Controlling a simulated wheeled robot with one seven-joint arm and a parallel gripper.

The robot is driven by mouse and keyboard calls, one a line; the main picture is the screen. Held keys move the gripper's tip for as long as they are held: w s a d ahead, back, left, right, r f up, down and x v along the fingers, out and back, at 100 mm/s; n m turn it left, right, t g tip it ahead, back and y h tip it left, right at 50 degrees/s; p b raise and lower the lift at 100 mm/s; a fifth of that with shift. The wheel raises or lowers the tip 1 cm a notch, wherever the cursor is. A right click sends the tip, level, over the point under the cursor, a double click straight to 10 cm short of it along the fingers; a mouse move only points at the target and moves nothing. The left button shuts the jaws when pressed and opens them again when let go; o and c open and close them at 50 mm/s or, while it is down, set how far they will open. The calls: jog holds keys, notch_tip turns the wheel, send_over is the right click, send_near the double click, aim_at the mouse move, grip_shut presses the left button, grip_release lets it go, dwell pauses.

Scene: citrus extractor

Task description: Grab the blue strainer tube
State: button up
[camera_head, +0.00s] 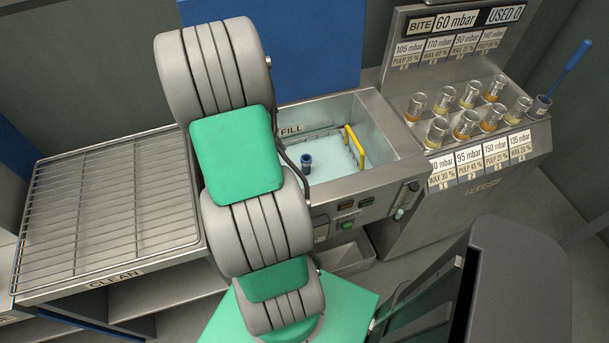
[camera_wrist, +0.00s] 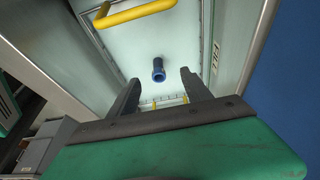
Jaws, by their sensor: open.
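The blue strainer tube (camera_head: 306,163) is a short dark-blue cylinder standing in the metal basin marked FILL. In the wrist view the tube (camera_wrist: 158,70) appears beyond the fingertips, roughly centred between them and apart from both. My gripper (camera_wrist: 158,82) is open and empty, with its two dark fingers spread to either side of the tube. In the head view my arm hides the gripper and the left part of the basin.
A yellow handle (camera_head: 354,147) stands inside the basin (camera_head: 395,131), right of the tube; it also shows in the wrist view (camera_wrist: 134,12). A wire rack (camera_head: 110,205) marked CLEAN is left. Several glass jars (camera_head: 437,132) stand on the right-hand unit, beside a blue-handled tool (camera_head: 570,66).

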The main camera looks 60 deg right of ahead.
aim_at(306, 157)
jog(key=s+d+f+m, duration=0.1)
jog(key=s+f, duration=0.1)
jog(key=f, duration=0.2)
jog(key=s+d+f+m+p, duration=0.1)
jog(key=s+d+f, duration=0.1)
jog(key=s+f, duration=0.1)
jog(key=s+d+f+m+g, duration=0.1)
jog(key=s+d+f, duration=0.1)
jog(key=f, duration=0.2)
jog(key=shift+s+f+m+y, duration=0.3)
jog(key=shift+f+m, duration=0.05)
jog(key=shift+m, duration=0.05)
grip_shut()
